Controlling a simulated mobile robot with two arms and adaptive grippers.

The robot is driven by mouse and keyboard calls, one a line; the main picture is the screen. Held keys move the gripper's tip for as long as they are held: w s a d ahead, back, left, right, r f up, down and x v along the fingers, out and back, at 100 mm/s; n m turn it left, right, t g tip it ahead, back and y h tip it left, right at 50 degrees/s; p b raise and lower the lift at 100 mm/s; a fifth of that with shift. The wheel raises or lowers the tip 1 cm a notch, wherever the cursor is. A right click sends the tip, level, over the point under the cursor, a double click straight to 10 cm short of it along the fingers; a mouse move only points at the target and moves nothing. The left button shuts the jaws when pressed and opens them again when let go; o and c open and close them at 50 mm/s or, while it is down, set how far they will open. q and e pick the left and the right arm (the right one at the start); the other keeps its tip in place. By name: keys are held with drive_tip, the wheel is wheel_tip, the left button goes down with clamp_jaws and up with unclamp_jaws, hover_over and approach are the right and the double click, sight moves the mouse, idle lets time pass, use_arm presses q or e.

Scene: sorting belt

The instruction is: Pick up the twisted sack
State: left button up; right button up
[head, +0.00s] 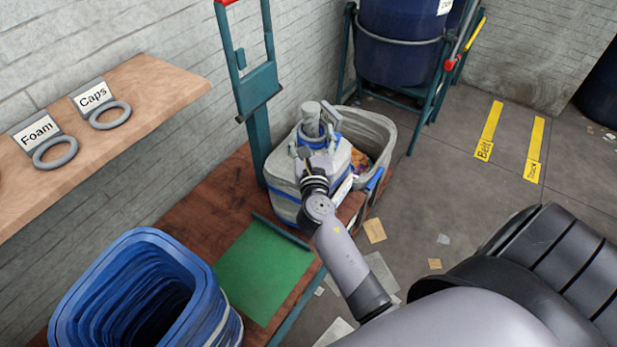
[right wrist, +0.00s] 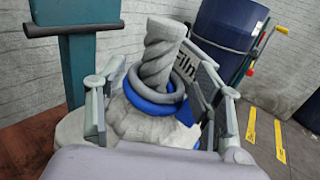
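The twisted sack (head: 310,119) is pale grey, and its twisted neck stands upright in the head view. In the right wrist view the neck (right wrist: 158,52) rises through a blue ring and a grey ring (right wrist: 155,92), with a tag reading "Film" (right wrist: 186,68) beside it. My right gripper (head: 318,150) reaches the sack from the front. In the right wrist view its fingers (right wrist: 163,112) are spread wide, one on each side of the neck, with a gap to it. Whether they touch the sack lower down is unclear. My left gripper is not in view.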

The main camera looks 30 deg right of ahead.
sight(309, 125)
drive_tip(key=x, duration=0.5)
drive_tip(key=shift+a+f, duration=0.1)
drive_tip(key=shift+a, duration=0.1)
drive_tip(key=shift+c, duration=0.6)
drive_tip(key=shift+a, duration=0.1)
clamp_jaws()
drive_tip(key=shift+w, duration=0.1)
